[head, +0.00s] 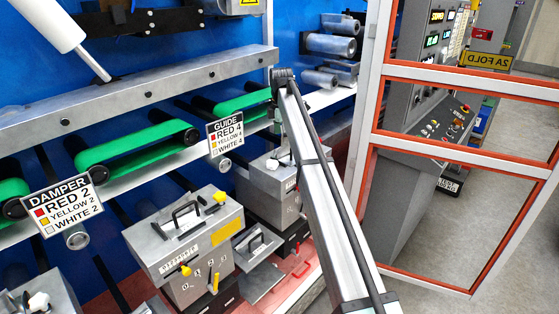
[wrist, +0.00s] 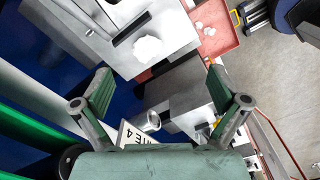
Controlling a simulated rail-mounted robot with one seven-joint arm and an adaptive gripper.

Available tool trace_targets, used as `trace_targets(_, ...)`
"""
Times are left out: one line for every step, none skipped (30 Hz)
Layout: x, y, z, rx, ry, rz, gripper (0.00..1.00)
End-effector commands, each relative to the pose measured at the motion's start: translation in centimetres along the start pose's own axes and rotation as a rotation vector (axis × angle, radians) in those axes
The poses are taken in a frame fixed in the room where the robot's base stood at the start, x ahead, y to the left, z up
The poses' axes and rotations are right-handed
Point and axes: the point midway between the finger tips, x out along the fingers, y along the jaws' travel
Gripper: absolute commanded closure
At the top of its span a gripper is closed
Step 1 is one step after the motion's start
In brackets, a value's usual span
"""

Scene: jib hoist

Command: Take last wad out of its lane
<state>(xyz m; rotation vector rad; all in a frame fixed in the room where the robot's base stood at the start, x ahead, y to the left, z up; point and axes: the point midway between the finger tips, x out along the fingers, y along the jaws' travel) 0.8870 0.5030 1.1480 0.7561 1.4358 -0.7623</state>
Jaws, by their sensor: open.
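A white crumpled wad (wrist: 148,48) sits on the pale top of a grey box (wrist: 165,35) in the wrist view. What looks like a white wad (head: 272,163) also shows in the head view, on the grey box behind the beam. My gripper (wrist: 158,78) is open in the wrist view, its green-padded fingers wide apart with nothing held between them. The wad appears beyond the fingertips, apart from them. Another white lump (head: 39,301) lies on a box at the lower left.
A long grey beam (head: 325,190) crosses the head view. Green belts (head: 140,143) run along the blue wall, with the DAMPER sign (head: 62,203) and GUIDE sign (head: 226,132) in front. A handled box (head: 185,240) stands below. A red tray (wrist: 218,32) with white bits lies beyond the wad.

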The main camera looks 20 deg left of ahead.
Motion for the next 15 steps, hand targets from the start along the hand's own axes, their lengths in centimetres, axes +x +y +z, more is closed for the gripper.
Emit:
trace_targets(-2.5, 1.5, -1.4, -0.051, -0.001, 0.003, 0.03)
trace_targets(-3.4, 1.9, -1.9, -0.078, -0.001, 0.004, 0.03)
trace_targets(-4.3, 2.2, -2.5, -0.106, -0.001, 0.004, 0.03)
trace_targets(-4.9, 2.3, -2.9, -0.123, -0.001, 0.005, 0.03)
trace_targets(-5.3, 2.4, -3.2, -0.136, -0.001, 0.004, 0.03)
trace_targets(-5.5, 2.4, -3.5, -0.148, -0.001, 0.004, 0.03)
trace_targets(-5.5, 2.4, -3.6, -0.154, -0.001, 0.003, 0.03)
trace_targets(-5.5, 2.4, -3.6, -0.157, -0.001, 0.003, 0.03)
trace_targets(-5.2, 2.4, -3.7, -0.158, -0.001, 0.003, 0.03)
trace_targets(-5.0, 2.3, -3.6, -0.158, -0.001, 0.003, 0.03)
trace_targets(-4.7, 2.3, -3.6, -0.157, -0.001, 0.003, 0.03)
trace_targets(-4.2, 2.3, -3.6, -0.157, -0.001, 0.003, 0.03)
trace_targets(-3.9, 2.3, -3.6, -0.156, -0.001, 0.003, 0.03)
trace_targets(-3.5, 2.3, -3.6, -0.156, -0.001, 0.003, 0.03)
trace_targets(-3.0, 2.3, -3.6, -0.156, -0.001, 0.003, 0.03)
